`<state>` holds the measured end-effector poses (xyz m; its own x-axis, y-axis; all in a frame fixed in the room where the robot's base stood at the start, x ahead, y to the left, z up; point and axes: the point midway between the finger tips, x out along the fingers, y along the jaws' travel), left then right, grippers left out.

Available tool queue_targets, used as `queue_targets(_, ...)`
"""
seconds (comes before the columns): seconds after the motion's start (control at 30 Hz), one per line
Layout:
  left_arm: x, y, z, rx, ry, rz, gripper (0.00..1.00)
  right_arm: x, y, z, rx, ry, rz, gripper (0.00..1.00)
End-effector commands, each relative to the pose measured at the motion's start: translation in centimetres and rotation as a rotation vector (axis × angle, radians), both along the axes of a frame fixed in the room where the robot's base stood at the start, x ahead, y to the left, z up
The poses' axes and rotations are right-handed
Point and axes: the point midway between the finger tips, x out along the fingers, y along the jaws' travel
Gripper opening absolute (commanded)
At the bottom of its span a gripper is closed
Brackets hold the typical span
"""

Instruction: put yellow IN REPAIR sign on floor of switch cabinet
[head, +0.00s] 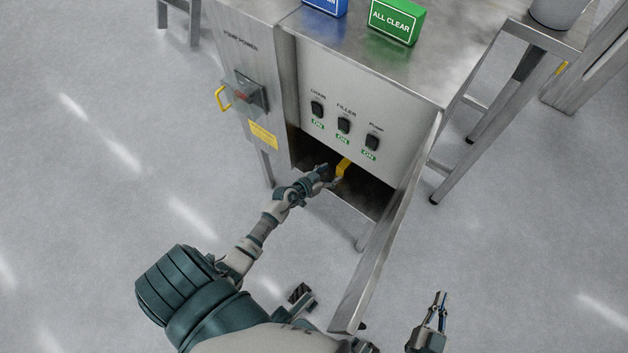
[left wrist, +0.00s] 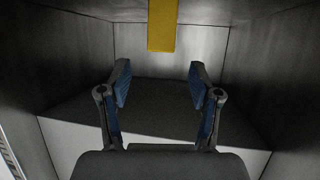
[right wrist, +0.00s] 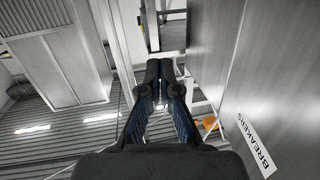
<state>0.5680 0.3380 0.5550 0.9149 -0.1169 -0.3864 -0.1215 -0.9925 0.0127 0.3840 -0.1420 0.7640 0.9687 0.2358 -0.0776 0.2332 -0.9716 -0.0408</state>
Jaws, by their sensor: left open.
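The yellow sign (head: 343,167) is inside the open lower part of the switch cabinet (head: 335,75), and its lettering does not show. In the left wrist view the sign (left wrist: 162,25) is a plain yellow strip cut off by the top edge. My left gripper (head: 330,177) reaches into the cabinet opening. Its fingers (left wrist: 160,85) are wide apart with nothing between them, and the sign shows beyond and above their tips in that view. I cannot tell whether the sign rests on the cabinet floor (head: 372,196). My right gripper (head: 440,296) is outside, shut and empty.
The cabinet door (head: 390,240) stands open to the right, between my two grippers. Green ALL CLEAR (head: 396,22) and blue (head: 325,3) signs sit on top. Three switches (head: 343,125) are above the opening. A BREAKERS label (right wrist: 256,145) shows close to my right gripper.

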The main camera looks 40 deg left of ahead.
Motion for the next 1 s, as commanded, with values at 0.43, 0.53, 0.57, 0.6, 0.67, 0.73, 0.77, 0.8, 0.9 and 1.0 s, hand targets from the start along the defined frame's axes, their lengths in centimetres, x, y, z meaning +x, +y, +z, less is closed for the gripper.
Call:
queue_targets(0.43,-5.9,0.8,2.7,0.000,-0.001,0.001,0.63,-4.3,-2.2,-6.6,-0.139,0.508,-0.012,0.00)
queue_targets(0.53,-6.4,0.8,2.9,0.001,-0.001,0.001,0.63,-4.9,-2.5,-7.2,-0.151,0.556,-0.014,0.00)
queue_targets(0.57,-6.5,0.8,3.0,0.001,-0.006,0.000,0.63,-5.0,-2.6,-7.3,-0.153,0.566,-0.015,0.00)
queue_targets(0.6,-6.6,0.6,3.4,0.005,-0.022,-0.002,0.63,-5.2,-2.6,-7.5,-0.156,0.575,-0.014,0.00)
queue_targets(0.67,-6.6,0.2,4.7,0.015,-0.072,-0.002,0.63,-5.3,-2.7,-7.6,-0.157,0.581,-0.015,0.00)
queue_targets(0.73,-6.7,-0.7,7.3,0.037,-0.174,0.008,0.63,-5.3,-2.7,-7.6,-0.158,0.584,-0.015,0.00)
queue_targets(0.77,-6.8,-1.1,8.8,0.048,-0.225,0.023,0.63,-5.3,-2.7,-7.6,-0.158,0.584,-0.015,0.00)
queue_targets(0.8,-7.2,-1.5,10.8,0.062,-0.292,0.052,0.63,-5.3,-2.7,-7.6,-0.158,0.583,-0.015,0.00)
queue_targets(0.9,-9.0,-2.1,15.1,0.090,-0.394,0.175,0.63,-5.3,-2.7,-7.6,-0.158,0.583,-0.015,0.00)
queue_targets(1.0,-11.7,-2.7,16.5,0.098,-0.343,0.295,0.63,-5.2,-2.7,-7.7,-0.158,0.583,-0.015,0.00)
